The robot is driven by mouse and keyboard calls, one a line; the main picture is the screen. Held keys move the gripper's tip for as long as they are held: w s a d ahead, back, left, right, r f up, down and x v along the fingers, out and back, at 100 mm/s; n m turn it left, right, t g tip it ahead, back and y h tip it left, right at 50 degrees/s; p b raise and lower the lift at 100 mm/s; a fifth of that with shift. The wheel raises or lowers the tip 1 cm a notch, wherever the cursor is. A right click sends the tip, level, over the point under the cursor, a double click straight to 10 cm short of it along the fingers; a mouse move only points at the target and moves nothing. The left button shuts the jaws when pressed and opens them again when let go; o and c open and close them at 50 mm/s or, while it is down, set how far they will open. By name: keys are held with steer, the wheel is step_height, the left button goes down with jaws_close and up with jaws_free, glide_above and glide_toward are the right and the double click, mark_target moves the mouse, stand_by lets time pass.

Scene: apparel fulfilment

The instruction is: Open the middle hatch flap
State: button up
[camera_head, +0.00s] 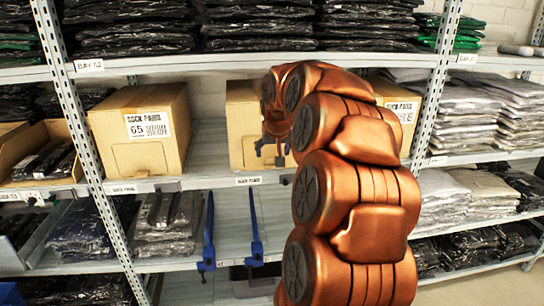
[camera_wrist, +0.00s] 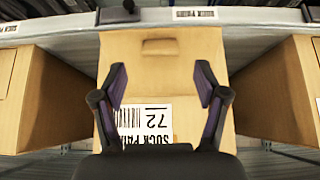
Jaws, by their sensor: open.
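The middle sock-pairs carton (camera_head: 241,115) stands on the middle shelf in the head view, with its right part hidden behind my arm. In the wrist view, its tan front (camera_wrist: 195,55) faces me, with an upside-down label (camera_wrist: 158,117) reading 72. A small rectangular tab (camera_wrist: 158,47) sits on this front, toward the top of the picture, and no gap shows around it. My gripper (camera_wrist: 162,85) is open and empty, with one finger on each side of the front. In the head view, my gripper (camera_head: 271,150) is at the carton's front. Contact cannot be told.
A carton marked 65 (camera_head: 140,130) stands to the left and another carton (camera_head: 400,100) to the right, partly behind my arm. The rack's uprights (camera_head: 80,120) and shelf edge (camera_head: 225,178) are close. Blue bars (camera_head: 208,235) stick out below. Bagged garments fill other shelves.

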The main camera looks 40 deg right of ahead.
steer(key=v, duration=0.6)
steer(key=shift+r, duration=0.35)
steer(key=shift+s+a, duration=0.1)
